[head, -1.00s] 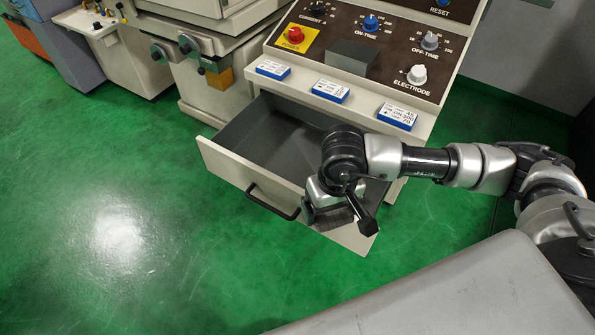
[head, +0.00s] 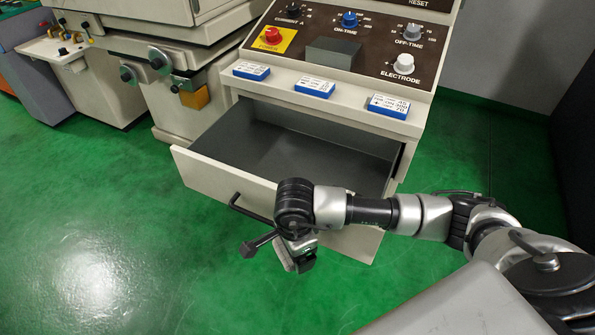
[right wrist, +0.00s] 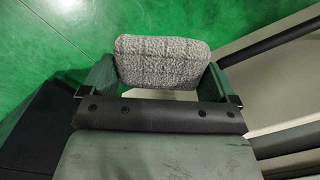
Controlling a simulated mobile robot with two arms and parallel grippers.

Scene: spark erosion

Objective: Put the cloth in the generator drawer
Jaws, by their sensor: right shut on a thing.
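The generator drawer (head: 215,181) is pulled open below the control panel, and the part of its inside that I see is bare. My right gripper (head: 303,262) is in front of the drawer's front panel, outside the drawer, pointing down. In the right wrist view the gripper (right wrist: 160,82) is shut on a grey, rough-textured cloth (right wrist: 162,62), bunched into a rounded block between the two fingers. Green floor shows beyond the cloth. My left gripper is not in view.
The drawer's black handle (head: 248,208) is on its front, close to my right wrist. Blue-and-white blocks (head: 315,87) lie on the ledge above the drawer. A machine (head: 150,80) stands at left. The green floor (head: 90,220) at the left front is clear.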

